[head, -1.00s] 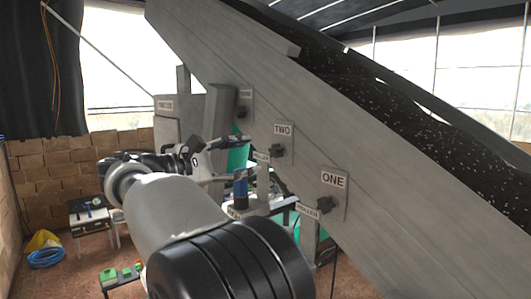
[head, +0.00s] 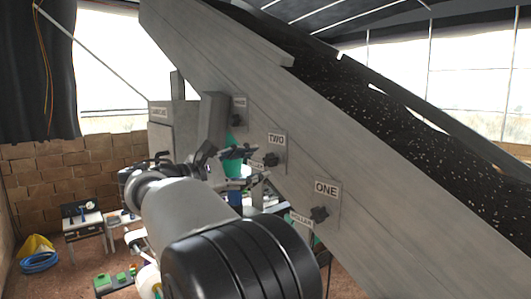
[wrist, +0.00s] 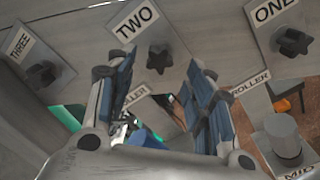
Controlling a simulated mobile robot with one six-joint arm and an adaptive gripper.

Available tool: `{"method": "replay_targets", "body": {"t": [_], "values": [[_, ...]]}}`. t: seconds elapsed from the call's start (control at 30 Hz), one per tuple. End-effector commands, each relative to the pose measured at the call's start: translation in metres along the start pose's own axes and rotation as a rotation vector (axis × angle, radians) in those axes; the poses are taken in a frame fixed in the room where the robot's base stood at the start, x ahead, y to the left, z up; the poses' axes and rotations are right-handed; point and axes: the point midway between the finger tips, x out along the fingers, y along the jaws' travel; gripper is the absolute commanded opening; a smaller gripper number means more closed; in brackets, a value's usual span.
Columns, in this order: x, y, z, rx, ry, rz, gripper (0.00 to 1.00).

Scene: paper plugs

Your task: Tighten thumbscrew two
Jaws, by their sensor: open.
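Thumbscrew two (head: 271,159) is a dark star-shaped knob below the TWO label on the side of the grey sloping conveyor. In the wrist view thumbscrew two (wrist: 159,58) stands upper centre, beyond the fingertips. My gripper (wrist: 160,75) is open and empty, its blue-padded fingers on either side of the line to the knob, apart from it. In the head view my gripper (head: 240,152) is just left of the knob and partly hidden by my arm.
Thumbscrew one (head: 319,214) and thumbscrew three (wrist: 41,74) flank it on the same panel. ROLLER plates (wrist: 250,84) jut below. A grey cylinder on a MID block (wrist: 281,134) stands at lower right. Brick walls (head: 50,170) are behind.

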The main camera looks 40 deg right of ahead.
Motion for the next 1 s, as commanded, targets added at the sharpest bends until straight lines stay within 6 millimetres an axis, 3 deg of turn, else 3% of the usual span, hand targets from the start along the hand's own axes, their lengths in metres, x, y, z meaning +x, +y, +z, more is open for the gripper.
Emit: {"method": "replay_targets", "body": {"t": [0.03, 1.0], "values": [[0.0000, 0.0072, 0.0061, -0.057, 0.000, 0.000, 0.48], [-0.0001, 0.0008, 0.0008, -1.576, 0.000, 0.000, 0.48]]}}
